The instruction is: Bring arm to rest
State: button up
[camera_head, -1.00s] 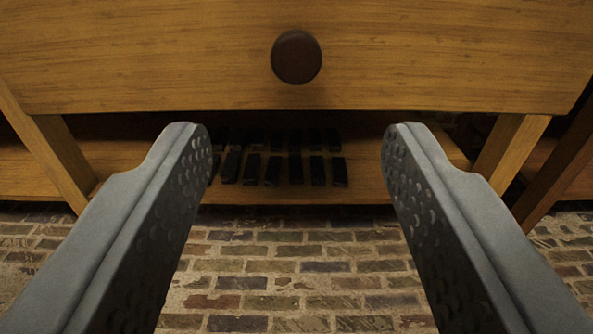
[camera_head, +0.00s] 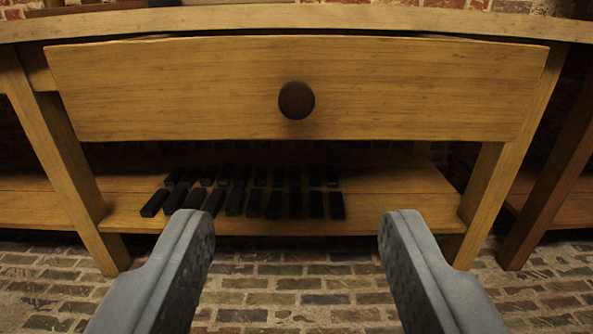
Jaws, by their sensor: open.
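My gripper (camera_head: 297,222) is open and empty, its two grey fingers wide apart in the lower part of the view. It points at a wooden workbench and stands back from it. The bench's drawer (camera_head: 200,95) has a dark round knob (camera_head: 297,100) and lies ahead of and above the fingertips. The drawer front seems to stand out slightly from the bench; how far it is open I cannot tell. Nothing touches the fingers.
Several black blocks (camera_head: 254,203) lie in rows on the bench's lower shelf (camera_head: 390,203). Bench legs (camera_head: 62,160) stand at left and right. The bench top (camera_head: 300,17) crosses the upper edge. The brick floor (camera_head: 290,300) is clear between the fingers.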

jog(key=s+r, duration=0.6)
jog(key=r, duration=0.4)
jog(key=s+r, duration=0.6)
jog(key=r, duration=0.3)
jog(key=s+r, duration=0.6)
jog(key=r, duration=0.4)
jog(key=s+r, duration=0.4)
jog(key=s, duration=0.6)
jog(key=s+r, duration=0.4)
jog(key=s, duration=0.6)
jog(key=s+r, duration=0.4)
jog(key=s, duration=0.6)
jog(key=shift+g, duration=0.3)
